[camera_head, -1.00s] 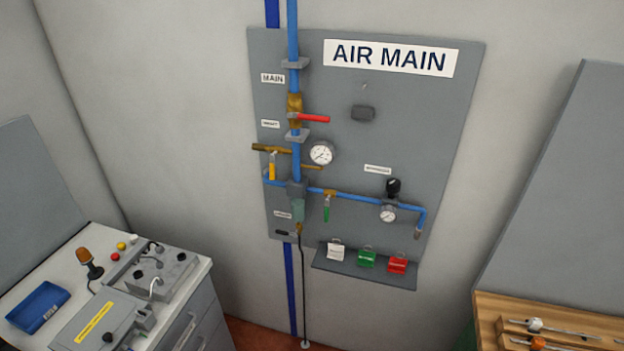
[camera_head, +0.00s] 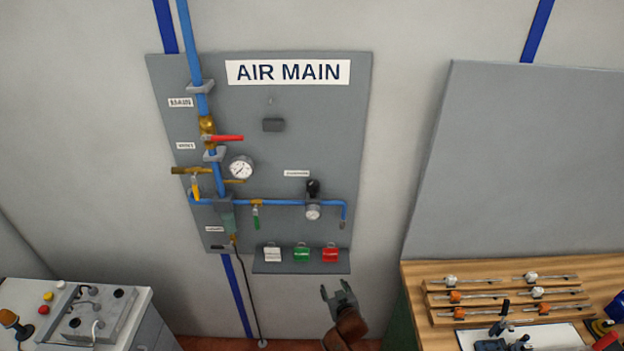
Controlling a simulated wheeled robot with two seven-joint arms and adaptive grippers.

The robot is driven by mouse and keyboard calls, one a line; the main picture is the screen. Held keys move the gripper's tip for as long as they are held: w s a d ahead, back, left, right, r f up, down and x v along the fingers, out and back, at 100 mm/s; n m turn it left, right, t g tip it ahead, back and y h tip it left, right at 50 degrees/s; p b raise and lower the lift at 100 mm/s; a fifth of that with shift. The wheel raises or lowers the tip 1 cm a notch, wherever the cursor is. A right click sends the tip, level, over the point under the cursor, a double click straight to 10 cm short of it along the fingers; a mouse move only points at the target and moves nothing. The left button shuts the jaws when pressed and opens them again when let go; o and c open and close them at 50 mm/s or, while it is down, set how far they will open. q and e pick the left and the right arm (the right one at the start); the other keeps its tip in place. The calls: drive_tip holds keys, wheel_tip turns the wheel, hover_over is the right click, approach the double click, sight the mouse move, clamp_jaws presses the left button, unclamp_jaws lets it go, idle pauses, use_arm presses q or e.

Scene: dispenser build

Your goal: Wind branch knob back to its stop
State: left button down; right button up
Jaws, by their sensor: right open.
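The branch knob (camera_head: 313,187) is a black knob on top of the regulator on the blue branch pipe (camera_head: 283,202), at the right of the grey AIR MAIN panel (camera_head: 340,130). A small round gauge (camera_head: 313,212) sits just under it. My right gripper (camera_head: 338,288) is open and empty, low in the picture below the panel's shelf. It is well below the knob and apart from it. My left gripper is not in view.
A red-handled main valve (camera_head: 227,138), a yellow handle (camera_head: 195,188) and a green handle (camera_head: 256,218) are on the pipes. A shelf (camera_head: 265,267) holds white, green and red tags. A wooden bench (camera_head: 415,285) stands at right, a control box bench (camera_head: 150,310) at left.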

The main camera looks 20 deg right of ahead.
drive_tip(key=w+a+r+m+t+p, duration=0.1)
drive_tip(key=w+r, duration=0.2)
drive_tip(key=r, duration=0.7)
drive_tip(key=w+a+r+t+p, duration=0.1)
drive_tip(key=w+r+t, duration=0.1)
drive_tip(key=r, duration=0.9)
drive_tip(key=t+h, duration=0.1)
drive_tip(key=t, duration=0.1)
approach(314, 190)
drive_tip(key=w+d+f, duration=0.2)
drive_tip(key=w+f, duration=0.1)
drive_tip(key=shift+w+a+r+m+t+p, duration=0.2)
drive_tip(key=shift+w+a+r+t, duration=0.15)
drive_tip(key=shift+r, duration=0.2)
drive_tip(key=shift+w+a+r+m+t+p, duration=0.1)
drive_tip(key=shift+w+a+r+m+t, duration=0.1)
drive_tip(key=shift+w+a+r+t, duration=0.3)
drive_tip(key=shift+g, duration=0.25)
drive_tip(key=w, duration=0.4)
drive_tip(key=w+d+p, duration=0.1)
drive_tip(key=w, duration=0.1)
drive_tip(key=shift+w+r, duration=0.15)
drive_tip(key=shift+w, duration=0.5)
drive_tip(key=shift+c, duration=0.7)
